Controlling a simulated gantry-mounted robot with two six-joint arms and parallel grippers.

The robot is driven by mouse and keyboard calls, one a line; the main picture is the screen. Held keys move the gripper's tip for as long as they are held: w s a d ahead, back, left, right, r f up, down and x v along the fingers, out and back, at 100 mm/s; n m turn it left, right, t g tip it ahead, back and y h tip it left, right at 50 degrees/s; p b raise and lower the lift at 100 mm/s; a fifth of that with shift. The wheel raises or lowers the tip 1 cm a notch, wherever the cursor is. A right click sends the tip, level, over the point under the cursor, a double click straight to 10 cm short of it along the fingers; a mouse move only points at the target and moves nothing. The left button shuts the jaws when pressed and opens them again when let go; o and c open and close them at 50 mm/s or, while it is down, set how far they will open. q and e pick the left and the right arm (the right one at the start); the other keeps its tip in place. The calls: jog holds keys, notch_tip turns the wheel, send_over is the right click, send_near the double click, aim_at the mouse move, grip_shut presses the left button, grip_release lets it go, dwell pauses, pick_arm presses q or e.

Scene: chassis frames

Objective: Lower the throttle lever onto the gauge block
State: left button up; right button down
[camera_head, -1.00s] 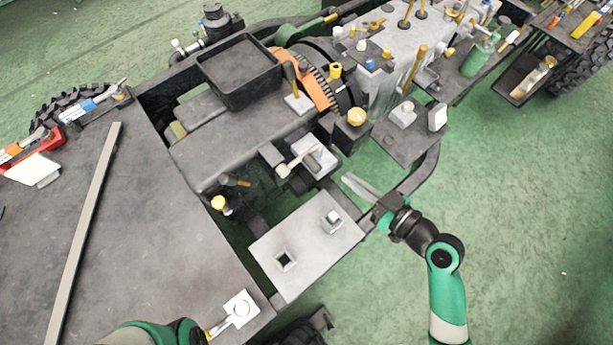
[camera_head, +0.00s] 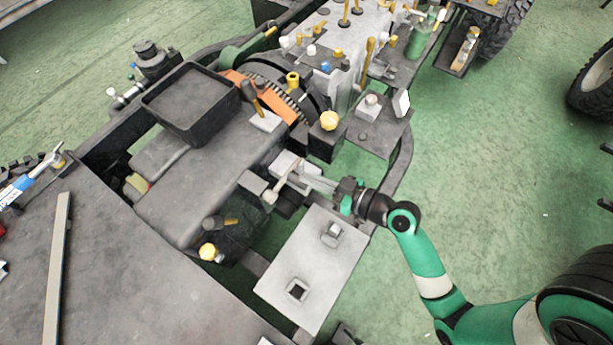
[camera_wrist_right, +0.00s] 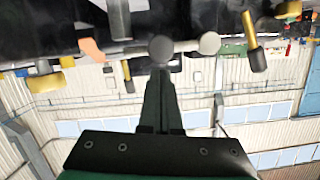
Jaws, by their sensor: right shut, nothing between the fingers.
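The throttle lever appears to be the pale lever (camera_head: 280,185), which slopes down-left from a light mount to a round knob. A pale bar with round ends (camera_wrist_right: 188,46), seemingly the same lever, shows in the right wrist view. A small grey-topped block (camera_head: 252,183) is left of the knob; it may be the gauge block, but I cannot tell for sure. My right gripper (camera_head: 301,176) is shut and empty, its fingertips by the lever's mount. In the wrist view its fingers (camera_wrist_right: 160,72) point at the bar; contact is unclear. My left gripper is out of view.
A light plate (camera_head: 295,262) with a square hole and a small metal block (camera_head: 333,232) lies in front. A black tray (camera_head: 190,105), an orange-edged gear housing (camera_head: 275,95) and a yellow knob (camera_head: 329,121) stand behind.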

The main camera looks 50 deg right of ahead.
jog(key=shift+d+f+b, duration=0.1)
jog(key=shift+f+b, duration=0.55)
jog(key=shift+f, duration=0.4)
